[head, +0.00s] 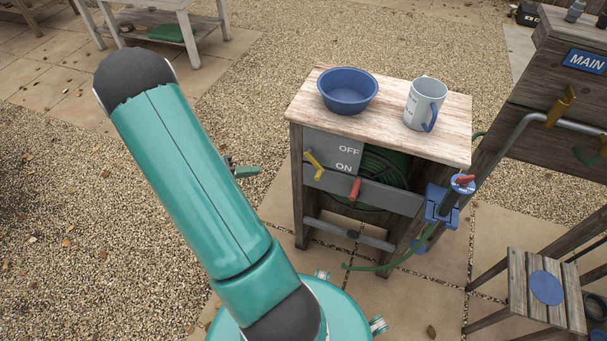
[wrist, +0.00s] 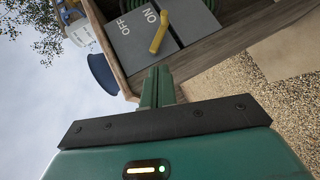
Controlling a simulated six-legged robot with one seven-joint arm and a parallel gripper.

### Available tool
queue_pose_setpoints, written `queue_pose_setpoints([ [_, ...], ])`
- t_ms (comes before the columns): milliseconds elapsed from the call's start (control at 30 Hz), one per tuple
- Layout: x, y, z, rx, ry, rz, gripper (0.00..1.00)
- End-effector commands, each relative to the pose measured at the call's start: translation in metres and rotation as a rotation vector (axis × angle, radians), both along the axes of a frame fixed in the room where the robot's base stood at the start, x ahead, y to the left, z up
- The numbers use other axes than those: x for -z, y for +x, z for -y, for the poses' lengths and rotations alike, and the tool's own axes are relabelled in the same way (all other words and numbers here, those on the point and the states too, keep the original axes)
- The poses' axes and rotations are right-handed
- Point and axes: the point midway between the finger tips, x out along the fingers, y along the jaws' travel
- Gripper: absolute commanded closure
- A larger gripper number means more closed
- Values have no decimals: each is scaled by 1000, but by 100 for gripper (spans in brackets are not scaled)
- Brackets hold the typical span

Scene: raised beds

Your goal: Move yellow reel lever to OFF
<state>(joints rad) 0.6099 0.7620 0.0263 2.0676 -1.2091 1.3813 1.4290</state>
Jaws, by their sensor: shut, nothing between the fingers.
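The yellow reel lever (head: 314,164) is on a grey plate (head: 333,147) on the front of a small wooden cabinet. The plate reads OFF above ON. The lever slants beside these labels at the plate's left; I cannot tell its exact setting. The wrist view shows the lever (wrist: 159,32) sideways, close to ON, just beyond my fingertips. My gripper (head: 247,171) is left of the cabinet in the head view, partly hidden behind my arm. In the wrist view my gripper (wrist: 158,80) has its green fingers together, empty and apart from the lever.
A red-handled lever (head: 355,189) sits right of the yellow one, before a green hose reel (head: 378,168). A blue bowl (head: 347,92) and a mug (head: 424,104) stand on the cabinet top (head: 388,124). A slatted stool (head: 517,284) stands right. Gravel left of the cabinet is clear.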

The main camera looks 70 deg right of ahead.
Motion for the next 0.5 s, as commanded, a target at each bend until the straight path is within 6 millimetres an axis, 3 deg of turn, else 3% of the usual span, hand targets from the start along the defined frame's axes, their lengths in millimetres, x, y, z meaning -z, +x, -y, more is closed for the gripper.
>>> queue_pose_setpoints([
  [100,30,-16,16,-2,-58,-39,100],
  [200,43,-22,23,-8,-89,-52,100],
  [500,48,-24,26,-13,-105,-54,100],
])
